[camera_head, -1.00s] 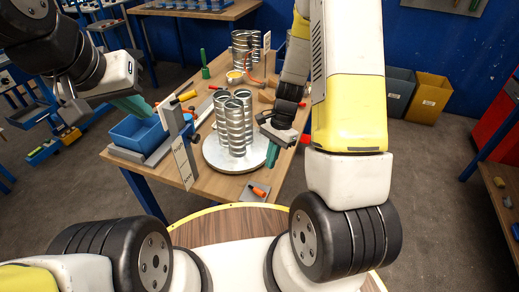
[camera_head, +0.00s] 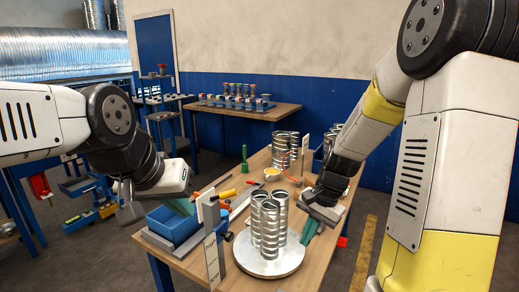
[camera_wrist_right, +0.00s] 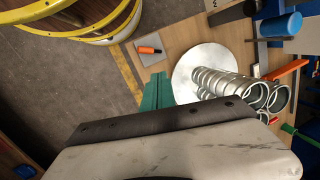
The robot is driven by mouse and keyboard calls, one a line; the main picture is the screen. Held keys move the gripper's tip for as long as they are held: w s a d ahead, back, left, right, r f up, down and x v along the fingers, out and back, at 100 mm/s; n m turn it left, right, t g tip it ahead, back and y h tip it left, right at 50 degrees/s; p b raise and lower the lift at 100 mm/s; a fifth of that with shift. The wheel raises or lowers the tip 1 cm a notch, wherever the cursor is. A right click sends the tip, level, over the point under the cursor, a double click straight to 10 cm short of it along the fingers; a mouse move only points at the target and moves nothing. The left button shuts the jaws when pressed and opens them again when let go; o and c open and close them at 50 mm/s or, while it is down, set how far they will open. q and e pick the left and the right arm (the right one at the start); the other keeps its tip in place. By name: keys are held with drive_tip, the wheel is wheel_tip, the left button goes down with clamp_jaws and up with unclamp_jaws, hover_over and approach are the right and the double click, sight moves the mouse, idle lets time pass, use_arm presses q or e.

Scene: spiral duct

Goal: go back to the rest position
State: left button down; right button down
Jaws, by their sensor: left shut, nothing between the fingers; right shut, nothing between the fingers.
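My left gripper (camera_head: 181,206) has green fingers and is shut and empty. In the head view it appears above the blue bin (camera_head: 182,228) at the table's left edge. My right gripper (camera_head: 309,231) is also shut and empty, just right of the spiral ducts (camera_head: 268,228). Its green fingers also show in the right wrist view (camera_wrist_right: 157,93), beside the round plate. The several silvery ducts stand upright in a cluster on the round plate (camera_head: 262,266); the wrist view also shows them (camera_wrist_right: 238,90). Neither gripper holds anything.
The wooden table (camera_head: 325,262) carries upright boards (camera_head: 212,250) at the left, more ducts (camera_head: 284,149) at the back, a green-handled tool (camera_head: 244,160) and a yellow tape roll (camera_head: 272,173). An orange-handled item (camera_wrist_right: 149,50) lies near the table edge. A second table (camera_head: 270,111) stands behind.

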drive_tip(key=s+r+n+t, duration=0.3)
drive_tip(key=s+r, duration=0.3)
drive_tip(key=r, duration=0.3)
drive_tip(key=s+r+n+t, duration=0.2)
drive_tip(key=s+r+n, duration=0.3)
drive_tip(key=r, duration=0.4)
drive_tip(key=shift+s+d+r+t+h, duration=0.3)
drive_tip(key=shift+s+d+r+t, duration=0.1)
drive_tip(key=shift+s, duration=0.35)
